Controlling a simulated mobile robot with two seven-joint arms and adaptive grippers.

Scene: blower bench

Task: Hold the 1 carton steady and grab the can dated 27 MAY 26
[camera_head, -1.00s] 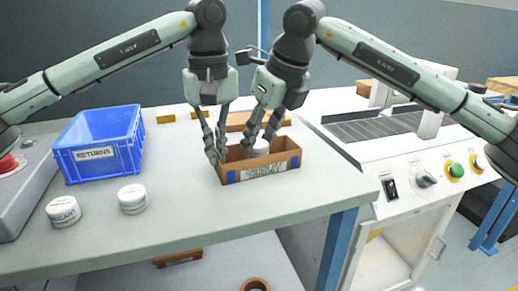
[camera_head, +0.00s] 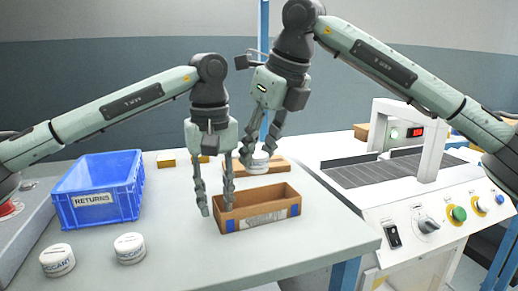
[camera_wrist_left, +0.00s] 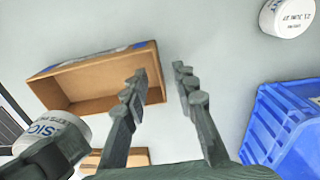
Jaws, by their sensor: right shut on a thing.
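The open brown carton (camera_head: 258,222) stands on the bench with a label on its front, and its visible inside looks empty. My right gripper (camera_head: 257,155) is shut on a white can (camera_head: 260,163), held above and behind the carton; this can also shows in the left wrist view (camera_wrist_left: 55,130), its date not readable. My left gripper (camera_head: 216,207) is open at the carton's left end. In the left wrist view its fingers (camera_wrist_left: 158,78) are apart around the end wall, one over the carton (camera_wrist_left: 88,82), the other outside; contact cannot be told.
Two white cans stand at the front left, one further left (camera_head: 57,261), the other nearer the carton (camera_head: 130,249). A can in the left wrist view (camera_wrist_left: 289,17) seems dated 21 JUN 27. A blue RETURNS crate (camera_head: 95,205) stands behind them. A machine (camera_head: 425,215) stands right.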

